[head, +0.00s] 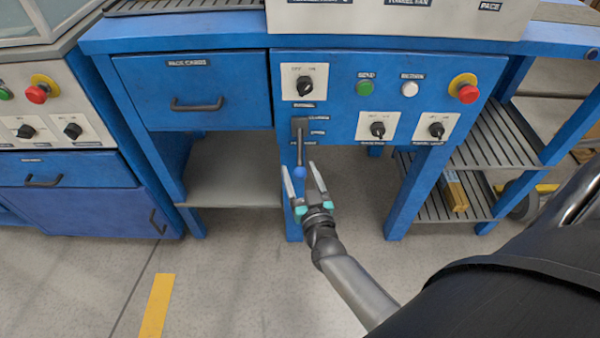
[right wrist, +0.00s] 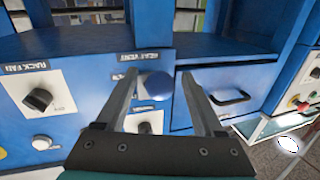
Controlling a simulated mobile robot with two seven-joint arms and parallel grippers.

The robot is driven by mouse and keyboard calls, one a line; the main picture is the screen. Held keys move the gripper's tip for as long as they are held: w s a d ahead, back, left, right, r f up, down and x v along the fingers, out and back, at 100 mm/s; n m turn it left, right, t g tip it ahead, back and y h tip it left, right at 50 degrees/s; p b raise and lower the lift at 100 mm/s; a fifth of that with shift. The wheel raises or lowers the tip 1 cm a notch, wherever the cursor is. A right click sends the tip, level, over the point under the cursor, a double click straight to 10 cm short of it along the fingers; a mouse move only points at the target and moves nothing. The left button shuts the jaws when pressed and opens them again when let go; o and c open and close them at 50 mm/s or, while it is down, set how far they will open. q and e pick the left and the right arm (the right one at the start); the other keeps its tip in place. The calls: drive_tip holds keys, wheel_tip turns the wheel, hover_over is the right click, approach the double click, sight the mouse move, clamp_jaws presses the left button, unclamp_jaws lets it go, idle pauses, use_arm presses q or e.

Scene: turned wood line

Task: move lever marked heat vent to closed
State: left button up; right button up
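The heat vent lever (head: 299,148) is on the blue front panel, left of the lower row of switches. Its dark shaft hangs down from a dark slotted mount (head: 299,126) and ends in a blue ball knob (head: 300,172). Small labels beside the mount are too small to read. My right gripper (head: 302,172) is open, its two fingers on either side of the knob. In the right wrist view the blue knob (right wrist: 157,86) shows between the spread fingers, with a gap visible to the right finger; contact on the left is unclear. My left gripper is not in view.
A drawer (head: 195,92) with a black handle is left of the lever. Rotary switches (head: 378,129), a green button (head: 364,88) and a red stop button (head: 464,90) are to the right. An open shelf (head: 235,185) lies below the drawer. The floor in front is clear.

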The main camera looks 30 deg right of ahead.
clamp_jaws()
idle(0.3)
idle(0.9)
